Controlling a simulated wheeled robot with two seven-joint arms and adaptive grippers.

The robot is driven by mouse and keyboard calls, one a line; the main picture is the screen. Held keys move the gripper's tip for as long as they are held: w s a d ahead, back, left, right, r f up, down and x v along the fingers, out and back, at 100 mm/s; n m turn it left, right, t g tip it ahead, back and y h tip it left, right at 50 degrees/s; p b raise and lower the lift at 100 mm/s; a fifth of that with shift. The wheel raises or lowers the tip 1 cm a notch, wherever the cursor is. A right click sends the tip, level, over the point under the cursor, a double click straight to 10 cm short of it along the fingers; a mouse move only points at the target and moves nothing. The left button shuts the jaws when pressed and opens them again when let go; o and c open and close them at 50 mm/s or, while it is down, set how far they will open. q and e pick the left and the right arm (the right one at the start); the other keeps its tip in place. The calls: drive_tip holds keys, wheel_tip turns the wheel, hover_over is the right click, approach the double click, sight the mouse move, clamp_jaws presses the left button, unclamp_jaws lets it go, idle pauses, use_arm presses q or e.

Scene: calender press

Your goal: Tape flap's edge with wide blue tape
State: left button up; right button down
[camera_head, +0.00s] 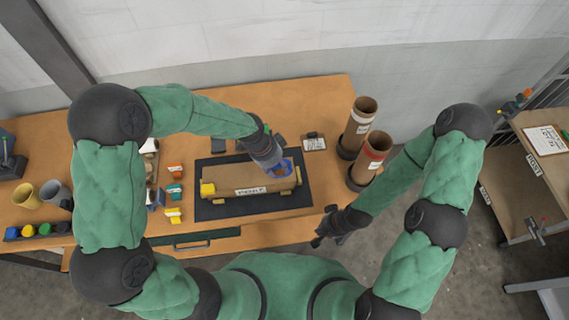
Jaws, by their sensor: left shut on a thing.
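A brown roll (225,186) with a label on its front lies lengthwise on a dark mat (215,210) on the orange table. A yellow block (208,188) sits at its left end. My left gripper (279,168) is over the right part of the roll, shut on a blue tape roll (287,164). The tape is at or just above the roll's surface; I cannot tell if it touches. The flap's edge cannot be made out. My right gripper (323,236) hangs off the table's front right edge, apart from the roll; its fingers are too small to judge.
Small coloured items (174,191) stand left of the mat. Cups (50,192) and several coloured pots (28,231) are at the far left. Two upright brown tubes (359,125) stand at the table's right. A shelf cart (540,150) is far right.

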use_arm(q)
drive_tip(key=shift+s+a+f+b, duration=0.25)
drive_tip(key=shift+s+a+f, duration=0.4)
drive_tip(key=shift+a, duration=2.5)
drive_tip(key=shift+s+a+f+b, duration=0.2)
drive_tip(key=shift+s+a+f, duration=0.45)
drive_tip(key=shift+a, duration=2.5)
drive_tip(key=shift+s+a+f+b, duration=0.35)
drive_tip(key=shift+s+a, duration=0.45)
drive_tip(key=shift+a, duration=2.35)
drive_tip(key=shift+f, duration=0.3)
drive_tip(key=shift+d, duration=0.2)
drive_tip(key=shift+w+d, duration=0.1)
drive_tip(key=shift+d, duration=0.35)
drive_tip(key=shift+d+b, duration=0.15)
drive_tip(key=shift+b, duration=0.15)
drive_tip(key=shift+w+d+f, duration=0.1)
drive_tip(key=shift+d, duration=0.3)
